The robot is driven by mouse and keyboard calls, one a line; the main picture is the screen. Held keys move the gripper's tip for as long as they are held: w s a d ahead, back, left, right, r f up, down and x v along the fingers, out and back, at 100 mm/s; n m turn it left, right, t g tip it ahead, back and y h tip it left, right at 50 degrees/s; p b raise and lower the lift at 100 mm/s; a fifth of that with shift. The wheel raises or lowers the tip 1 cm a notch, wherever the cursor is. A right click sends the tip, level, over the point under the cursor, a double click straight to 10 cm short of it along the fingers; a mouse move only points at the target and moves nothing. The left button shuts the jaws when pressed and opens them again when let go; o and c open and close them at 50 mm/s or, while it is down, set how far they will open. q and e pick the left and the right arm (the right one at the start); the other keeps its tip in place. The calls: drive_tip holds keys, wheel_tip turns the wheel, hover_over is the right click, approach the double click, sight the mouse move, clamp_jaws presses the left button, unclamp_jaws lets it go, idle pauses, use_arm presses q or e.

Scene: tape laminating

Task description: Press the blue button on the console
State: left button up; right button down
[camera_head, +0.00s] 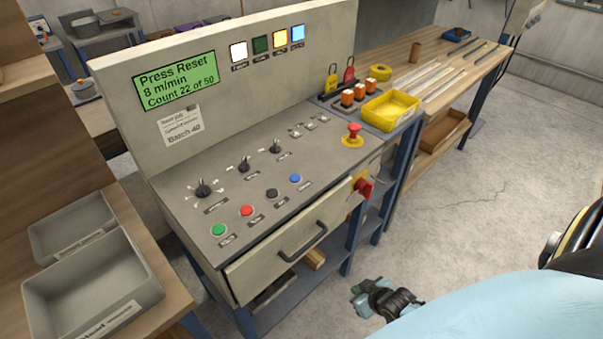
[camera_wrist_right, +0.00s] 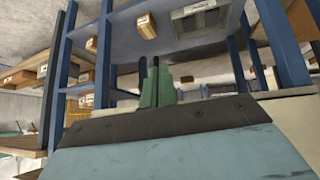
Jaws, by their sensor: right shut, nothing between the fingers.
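The blue button (camera_head: 295,178) is at the right end of a slanted row on the grey console (camera_head: 232,177). Beside it in the row are a black button (camera_head: 271,193), a red button (camera_head: 247,211) and a green button (camera_head: 218,229). My right gripper (camera_head: 357,293) is low in front of the console, below and to the right of the blue button and well apart from it. In the right wrist view its green fingers (camera_wrist_right: 157,88) are together with nothing between them. That view shows shelving, not the buttons. My left gripper is out of view.
The console screen (camera_head: 174,80) reads "Press Reset". A drawer handle (camera_head: 303,242) and a red rotary switch (camera_head: 362,187) stick out from the console front. A red emergency-stop button (camera_head: 353,133) and a yellow tray (camera_head: 391,110) are to the right. The floor at right is clear.

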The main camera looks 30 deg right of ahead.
drive_tip(key=w+r+t+y, duration=0.1)
drive_tip(key=w+r, duration=0.4)
drive_tip(key=r, duration=0.6)
drive_tip(key=w+a+r+n+t+y+p, duration=0.1)
drive_tip(key=w+r+t, duration=0.2)
drive_tip(key=r, duration=0.8)
drive_tip(key=w+r+t+y, duration=0.1)
drive_tip(key=w+r+t, duration=0.2)
drive_tip(key=w+r, duration=0.4)
wheel_tip(320, 180, up, 5)
drive_tip(key=shift+a+f+n+p, duration=0.15)
drive_tip(key=shift+a+n+p, duration=0.15)
drive_tip(key=shift+p, duration=0.1)
drive_tip(key=b, duration=0.1)
hover_over(302, 184)
wheel_tip(302, 184, down, 2)
drive_tip(key=shift+a+f, duration=0.1)
drive_tip(key=shift+f, duration=0.1)
wheel_tip(302, 184, down, 3)
drive_tip(key=shift+r, duration=0.15)
drive_tip(key=shift+f+b, duration=0.35)
drive_tip(key=shift+f, duration=0.35)
